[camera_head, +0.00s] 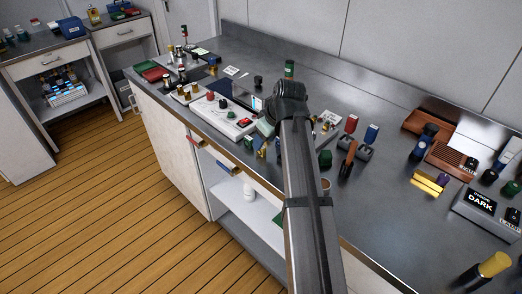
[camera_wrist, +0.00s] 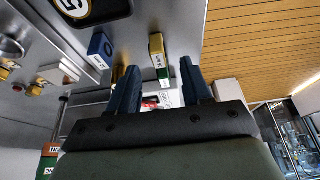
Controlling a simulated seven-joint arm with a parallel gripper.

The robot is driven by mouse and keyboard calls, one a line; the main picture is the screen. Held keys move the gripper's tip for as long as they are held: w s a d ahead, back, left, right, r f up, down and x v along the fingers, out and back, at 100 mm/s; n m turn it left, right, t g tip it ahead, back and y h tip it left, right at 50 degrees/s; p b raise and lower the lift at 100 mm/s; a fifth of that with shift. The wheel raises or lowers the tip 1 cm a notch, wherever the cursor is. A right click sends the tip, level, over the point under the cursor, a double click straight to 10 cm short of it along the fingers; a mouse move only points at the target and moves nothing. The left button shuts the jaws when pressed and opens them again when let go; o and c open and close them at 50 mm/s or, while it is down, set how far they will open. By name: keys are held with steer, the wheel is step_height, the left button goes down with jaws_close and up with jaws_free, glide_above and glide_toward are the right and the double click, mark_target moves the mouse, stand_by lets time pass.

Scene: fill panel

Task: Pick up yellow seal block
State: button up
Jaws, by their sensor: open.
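In the wrist view a small yellow block (camera_wrist: 156,46) with a white label stands near the edge of the steel counter. A green labelled block (camera_wrist: 163,75) is close beside it, and a blue labelled block (camera_wrist: 101,47) stands to its left. My gripper (camera_wrist: 158,65) is open and empty, and the yellow and green blocks appear in the gap between its fingers. I cannot tell how far away they are. In the head view my gripper (camera_head: 267,128) is low over the counter by the white panel (camera_head: 222,117), and my arm hides part of that area.
The steel counter (camera_head: 384,210) is crowded around my gripper. A green block (camera_head: 325,158), red and blue items on stands, and a brown-handled tool (camera_head: 348,160) are to the right. A dark round thing marked 5 (camera_wrist: 92,10) is near the blue block. Wooden floor lies beyond the front edge.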

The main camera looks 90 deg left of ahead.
steer(key=x, duration=0.5)
steer(key=shift+w, duration=0.15)
jaws_close()
